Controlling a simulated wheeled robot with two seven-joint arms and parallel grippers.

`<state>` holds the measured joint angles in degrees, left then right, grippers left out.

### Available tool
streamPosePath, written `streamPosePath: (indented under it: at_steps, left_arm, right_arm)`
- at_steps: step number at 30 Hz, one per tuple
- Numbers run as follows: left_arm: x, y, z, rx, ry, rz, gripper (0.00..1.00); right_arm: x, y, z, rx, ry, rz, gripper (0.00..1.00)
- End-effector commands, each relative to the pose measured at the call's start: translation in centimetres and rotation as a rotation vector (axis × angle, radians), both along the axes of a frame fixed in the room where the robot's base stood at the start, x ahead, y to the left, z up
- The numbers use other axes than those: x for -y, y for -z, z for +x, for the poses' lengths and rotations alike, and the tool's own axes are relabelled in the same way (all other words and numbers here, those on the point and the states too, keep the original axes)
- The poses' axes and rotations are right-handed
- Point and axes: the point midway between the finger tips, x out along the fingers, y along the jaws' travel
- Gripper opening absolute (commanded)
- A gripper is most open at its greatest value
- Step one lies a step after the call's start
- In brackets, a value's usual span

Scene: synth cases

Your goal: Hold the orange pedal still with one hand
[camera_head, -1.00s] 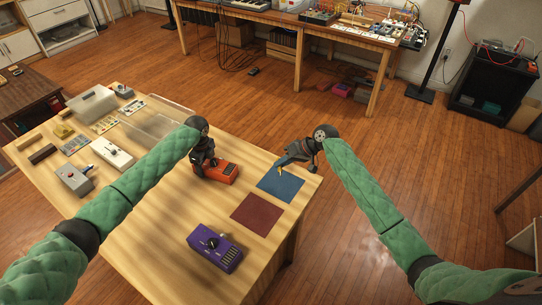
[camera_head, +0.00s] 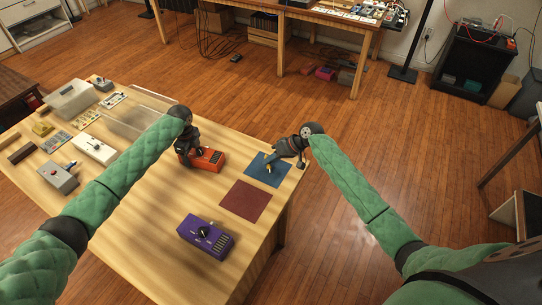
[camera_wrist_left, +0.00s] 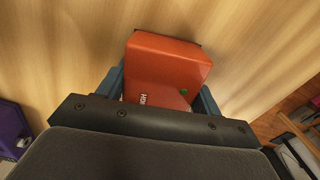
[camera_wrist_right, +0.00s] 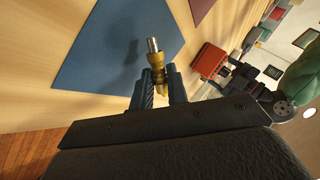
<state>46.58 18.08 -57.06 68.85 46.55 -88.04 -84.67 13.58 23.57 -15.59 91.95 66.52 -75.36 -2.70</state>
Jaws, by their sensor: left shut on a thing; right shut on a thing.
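The orange pedal (camera_head: 212,158) sits on the wooden table, left of the blue mat (camera_head: 262,178). My left gripper (camera_head: 187,158) is shut on it. In the left wrist view the orange pedal (camera_wrist_left: 165,65) lies between the two blue fingers, its near end hidden by the gripper. My right gripper (camera_wrist_right: 158,92) is shut on a brass-coloured piece (camera_wrist_right: 157,72) with a silver tip. It holds this piece over the blue mat; I cannot tell whether it touches the mat.
A purple pedal (camera_head: 205,238) stands at the table's near end, below a dark red mat (camera_head: 245,201). Bare wood lies in the table's middle.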

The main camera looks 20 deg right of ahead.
Motion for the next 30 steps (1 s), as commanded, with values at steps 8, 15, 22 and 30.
streamPosePath:
  at_steps: [8,15,22,30]
  left_arm:
    - [0.0,0.0,0.0,0.000,0.000,0.000,0.38]
    - [0.0,0.0,0.0,0.000,0.000,0.000,0.38]
    - [0.0,0.0,0.0,0.000,0.000,0.000,0.38]
    - [0.0,0.0,0.0,0.000,0.000,0.000,0.38]
  right_arm:
    - [0.0,0.3,0.0,0.001,0.001,0.000,0.00]
    - [0.0,0.3,0.0,0.000,0.000,0.000,0.41]
    - [0.0,0.3,0.0,0.000,0.000,0.000,0.41]
    - [1.8,-1.4,-0.4,0.002,0.000,-0.001,0.41]
